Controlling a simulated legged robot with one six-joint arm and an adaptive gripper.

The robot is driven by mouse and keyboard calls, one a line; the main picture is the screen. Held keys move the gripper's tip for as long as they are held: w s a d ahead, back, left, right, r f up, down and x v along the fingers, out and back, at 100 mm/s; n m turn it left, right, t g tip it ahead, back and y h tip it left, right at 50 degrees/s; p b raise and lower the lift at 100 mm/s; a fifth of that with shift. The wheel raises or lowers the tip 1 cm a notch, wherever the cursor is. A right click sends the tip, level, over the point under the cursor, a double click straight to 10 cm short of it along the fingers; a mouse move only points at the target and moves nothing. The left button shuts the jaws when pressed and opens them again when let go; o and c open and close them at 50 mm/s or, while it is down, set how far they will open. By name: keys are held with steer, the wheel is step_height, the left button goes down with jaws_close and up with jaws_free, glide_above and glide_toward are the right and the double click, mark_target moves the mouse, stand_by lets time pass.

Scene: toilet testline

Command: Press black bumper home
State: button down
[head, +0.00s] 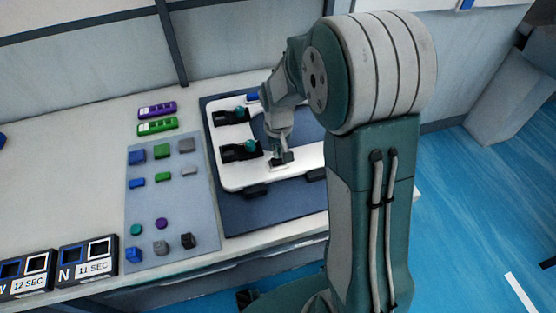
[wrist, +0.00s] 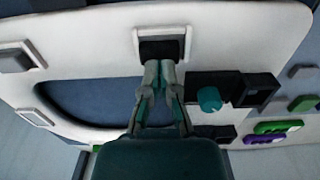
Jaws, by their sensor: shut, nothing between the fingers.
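The black bumper (wrist: 160,49) sits in a white-framed socket on the white toilet seat (wrist: 92,42) in the wrist view. Whether it is fully seated, I cannot tell. My gripper (wrist: 160,70) is shut and empty, its fingertips at the bumper's near edge; contact is unclear. In the head view my gripper (head: 282,158) points down over the near part of the seat (head: 235,175), and the bumper is mostly hidden beneath it.
Black clamps with teal knobs (head: 250,146) hold the seat's left side, close to my gripper. A grey-blue mat (head: 200,205) to the left carries several coloured pieces. Green (head: 158,126) and purple (head: 157,109) parts lie behind it. Timer boxes (head: 88,262) stand at front left.

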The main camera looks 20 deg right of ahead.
steer(key=shift+f, duration=0.9)
stand_by(0.4)
steer(key=shift+r, duration=0.15)
stand_by(0.3)
steer(key=shift+r, duration=3.9)
